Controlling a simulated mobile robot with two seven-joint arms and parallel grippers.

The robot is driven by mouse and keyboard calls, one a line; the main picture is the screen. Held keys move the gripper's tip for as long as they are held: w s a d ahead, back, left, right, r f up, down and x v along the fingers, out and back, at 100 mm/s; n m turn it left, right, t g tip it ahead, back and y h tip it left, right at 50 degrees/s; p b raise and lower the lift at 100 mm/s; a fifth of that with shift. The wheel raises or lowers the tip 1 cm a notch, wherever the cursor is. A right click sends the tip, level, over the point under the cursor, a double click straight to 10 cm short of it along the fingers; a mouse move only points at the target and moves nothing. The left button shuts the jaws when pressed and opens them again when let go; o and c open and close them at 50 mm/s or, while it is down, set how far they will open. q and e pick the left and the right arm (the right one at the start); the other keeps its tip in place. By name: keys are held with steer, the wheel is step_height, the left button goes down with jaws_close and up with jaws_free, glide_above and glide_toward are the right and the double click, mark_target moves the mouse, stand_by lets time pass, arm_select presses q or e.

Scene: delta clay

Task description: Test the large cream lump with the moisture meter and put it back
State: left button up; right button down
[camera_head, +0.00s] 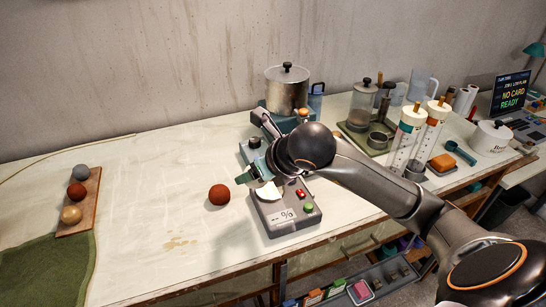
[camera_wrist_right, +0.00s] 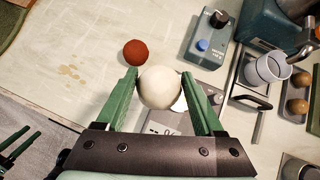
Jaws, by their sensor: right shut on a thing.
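The large cream lump (camera_wrist_right: 160,88) is a round pale ball between the green fingers of my right gripper (camera_wrist_right: 160,100) in the wrist view. My right gripper, also in the head view (camera_head: 256,170), is shut on it. The moisture meter (camera_head: 290,212) is a grey box with a "%" display, a red and a green button and a pale plate. In the wrist view the lump overlaps the meter (camera_wrist_right: 160,127); whether they touch I cannot tell. My left gripper (camera_wrist_right: 18,145) shows at the wrist view's lower left, open and empty.
A red-brown ball (camera_head: 219,194) lies left of the meter. A wooden board (camera_head: 92,190) with three balls is at the far left, by a green cloth (camera_head: 50,270). A dial box (camera_wrist_right: 206,38) and a lidded pot (camera_head: 287,90) stand behind. The table's middle left is clear.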

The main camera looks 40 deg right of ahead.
steer(key=r, duration=0.1)
glide_above(270, 190)
steer(key=shift+n+y, duration=0.4)
step_height(270, 190, down, 5)
steer(key=b, duration=0.4)
steer(key=shift+r, duration=0.1)
steer(key=shift+f+b, duration=0.4)
steer(key=shift+f, duration=0.3)
steer(key=shift+f, duration=0.1)
steer(key=shift+f+b, duration=0.25)
steer(key=shift+b, duration=0.25)
